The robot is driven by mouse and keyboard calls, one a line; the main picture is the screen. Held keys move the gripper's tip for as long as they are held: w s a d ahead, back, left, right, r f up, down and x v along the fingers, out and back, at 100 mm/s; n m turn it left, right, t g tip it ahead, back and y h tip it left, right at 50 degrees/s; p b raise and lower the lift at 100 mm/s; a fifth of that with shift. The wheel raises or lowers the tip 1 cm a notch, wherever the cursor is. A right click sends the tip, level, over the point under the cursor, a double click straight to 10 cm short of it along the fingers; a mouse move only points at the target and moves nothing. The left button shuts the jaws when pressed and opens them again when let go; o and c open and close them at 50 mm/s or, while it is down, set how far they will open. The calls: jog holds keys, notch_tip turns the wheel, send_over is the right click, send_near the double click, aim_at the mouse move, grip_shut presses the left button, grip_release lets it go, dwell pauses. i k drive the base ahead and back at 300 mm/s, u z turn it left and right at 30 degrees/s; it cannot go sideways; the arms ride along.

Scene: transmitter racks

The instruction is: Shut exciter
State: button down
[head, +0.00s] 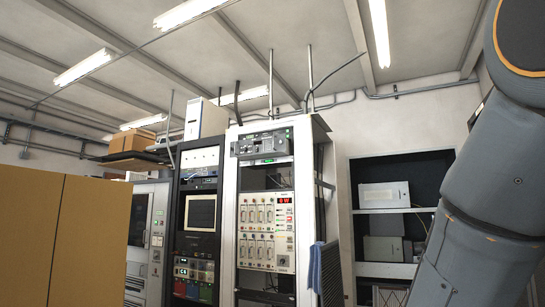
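The exciter appears to be the grey rack unit (264,142) at the top of the tall white rack (306,200), in the middle of the head view. Its front has small knobs, and green lights glow near its right end and just below it. It seems to stand forward of the panels below, like a drawer pulled out; how far is hard to tell from this low angle. A dark gap with cables shows beneath it. My gripper is out of view; only my grey arm shows at the right, apart from the rack.
Below is a panel of several modules with a red display (285,199). A black rack with a monitor (201,212) stands to the left. A brown panel (60,235) blocks the lower left. Shelves (388,270) stand behind right.

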aim_at(269, 146)
jog(key=i, duration=0.85)
jog(key=z, duration=0.25)
jog(key=i, duration=2.6)
